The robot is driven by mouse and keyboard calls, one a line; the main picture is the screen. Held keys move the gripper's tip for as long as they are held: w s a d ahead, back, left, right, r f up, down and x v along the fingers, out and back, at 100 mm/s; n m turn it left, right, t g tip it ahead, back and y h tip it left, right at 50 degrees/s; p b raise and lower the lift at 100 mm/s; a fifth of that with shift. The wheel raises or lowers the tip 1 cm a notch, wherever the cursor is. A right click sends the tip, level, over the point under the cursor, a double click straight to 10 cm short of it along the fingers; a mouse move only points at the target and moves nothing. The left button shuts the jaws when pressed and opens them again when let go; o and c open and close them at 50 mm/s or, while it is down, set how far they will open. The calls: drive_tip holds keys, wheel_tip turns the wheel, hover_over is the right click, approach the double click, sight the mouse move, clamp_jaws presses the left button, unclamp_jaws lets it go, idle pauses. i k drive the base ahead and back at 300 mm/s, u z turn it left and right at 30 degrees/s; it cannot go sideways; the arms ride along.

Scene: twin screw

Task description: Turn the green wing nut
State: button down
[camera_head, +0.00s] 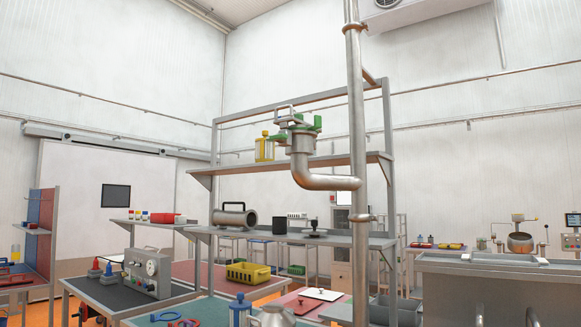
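Green parts show at the top of a grey metal pipe elbow (301,160) near the middle of the view. A green piece (317,123), which looks like the wing nut, sticks out at the upper right of the pipe's flanged mouth. Another green piece (279,137) lies to the left of the mouth. They are small, and I cannot tell for sure which one is the wing nut. The elbow joins a tall vertical pipe (355,100) on its right. My gripper is not in view.
A yellow lantern-like object (265,148) is left of the elbow. A metal shelf rack (214,195) stands around it. Below are tables with a yellow crate (249,273), a blue lantern-like object (240,311) and a gauge box (148,272). A steel counter (500,285) fills the lower right.

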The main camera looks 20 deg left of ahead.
sight(278, 137)
drive_tip(key=k, duration=0.5)
drive_tip(key=u, duration=1.7)
drive_tip(key=i, duration=1.35)
drive_tip(key=z, duration=2.3)
